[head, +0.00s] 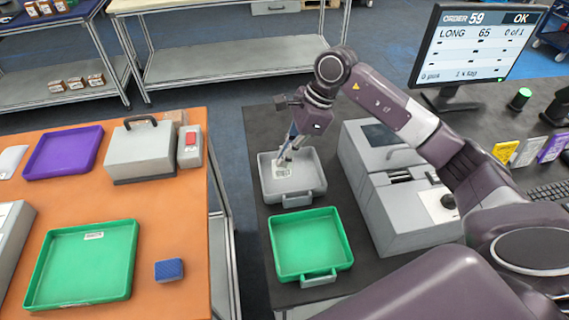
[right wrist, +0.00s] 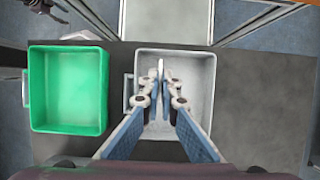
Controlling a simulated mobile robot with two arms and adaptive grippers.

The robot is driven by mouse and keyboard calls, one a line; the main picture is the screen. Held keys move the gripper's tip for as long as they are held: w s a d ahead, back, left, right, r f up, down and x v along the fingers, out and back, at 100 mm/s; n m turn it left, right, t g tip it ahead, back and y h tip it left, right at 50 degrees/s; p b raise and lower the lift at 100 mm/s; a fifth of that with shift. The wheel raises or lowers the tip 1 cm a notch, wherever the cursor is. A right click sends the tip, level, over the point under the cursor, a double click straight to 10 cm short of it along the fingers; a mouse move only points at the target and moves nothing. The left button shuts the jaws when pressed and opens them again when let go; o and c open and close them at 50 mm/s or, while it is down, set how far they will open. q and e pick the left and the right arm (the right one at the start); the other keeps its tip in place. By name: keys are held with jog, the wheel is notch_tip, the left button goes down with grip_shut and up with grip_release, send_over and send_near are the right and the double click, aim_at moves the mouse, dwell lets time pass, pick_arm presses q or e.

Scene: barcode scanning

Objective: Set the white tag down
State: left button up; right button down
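The white tag (head: 283,172) with a dark printed code shows at the fingertips of my right gripper (head: 284,161), inside the grey tray (head: 318,184). In the right wrist view my right gripper (right wrist: 160,75) has its fingertips together over the grey tray (right wrist: 203,112). The white tag (right wrist: 161,64) shows there only as a thin edge between the tips. I cannot tell whether its lower edge touches the tray floor. My left gripper is not in view.
A green tray (head: 311,244) stands next to the grey tray. A grey machine (head: 386,185) stands to the right, near the monitor (head: 475,50). The orange table (head: 170,220) on the left holds a purple tray (head: 63,152), another green tray (head: 82,263) and a blue block (head: 169,269).

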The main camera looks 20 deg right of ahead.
aim_at(284, 169)
jog(key=shift+f, duration=0.25)
notch_tip(284, 169, down, 3)
jog(key=shift+a+p, duration=0.1)
jog(key=shift+p, duration=0.4)
jog(key=shift+f, duration=0.35)
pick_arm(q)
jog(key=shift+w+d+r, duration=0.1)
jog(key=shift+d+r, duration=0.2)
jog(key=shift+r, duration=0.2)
pick_arm(e)
jog(key=shift+f, duration=0.2)
jog(key=c, duration=2.2)
grip_release()
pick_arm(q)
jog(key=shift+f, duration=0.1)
pick_arm(e)
jog(key=shift+o, duration=0.2)
jog(key=shift+r, duration=0.1)
